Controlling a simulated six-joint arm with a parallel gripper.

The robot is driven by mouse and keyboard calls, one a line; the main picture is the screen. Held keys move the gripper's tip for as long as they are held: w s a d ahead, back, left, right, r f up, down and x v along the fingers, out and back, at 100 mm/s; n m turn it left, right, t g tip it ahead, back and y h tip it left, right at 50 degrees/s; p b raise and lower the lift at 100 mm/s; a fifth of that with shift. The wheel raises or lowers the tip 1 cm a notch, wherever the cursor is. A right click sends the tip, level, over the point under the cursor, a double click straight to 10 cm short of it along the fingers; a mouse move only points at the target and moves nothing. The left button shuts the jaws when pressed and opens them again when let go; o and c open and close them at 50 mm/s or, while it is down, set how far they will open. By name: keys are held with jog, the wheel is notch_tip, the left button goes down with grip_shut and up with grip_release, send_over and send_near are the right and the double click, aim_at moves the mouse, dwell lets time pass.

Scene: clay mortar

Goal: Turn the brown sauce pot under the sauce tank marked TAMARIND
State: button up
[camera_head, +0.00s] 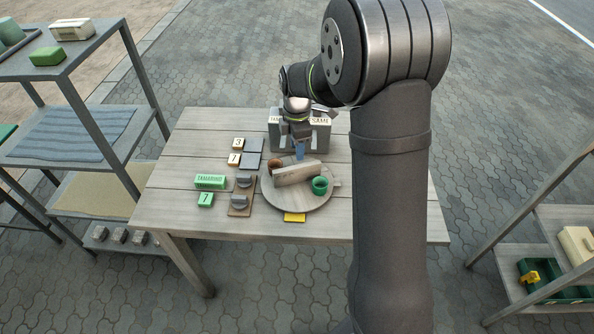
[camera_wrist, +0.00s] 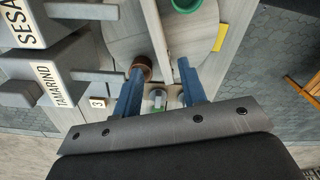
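The brown pot (camera_head: 275,164) stands at the left of a round wooden turntable (camera_head: 290,197); it also shows in the wrist view (camera_wrist: 141,66) by the left fingertip. A wooden divider (camera_head: 297,173) crosses the turntable, with a green pot (camera_head: 320,186) on its other side. Two grey tanks stand behind. In the wrist view, one is marked TAMARIND (camera_wrist: 24,91), the other begins SESA (camera_wrist: 22,48). In the head view the right tank (camera_head: 320,132) ends in SAME; the left tank (camera_head: 274,132) is partly hidden. My gripper (camera_wrist: 160,67) is open, its blue fingers apart above the turntable.
The table's right side (camera_head: 400,218) looks clear, partly hidden by my arm.

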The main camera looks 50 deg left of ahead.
aim_at(297, 167)
notch_tip(297, 167, down, 11)
jog(key=shift+r, duration=0.1)
dwell(0.3)
grip_shut()
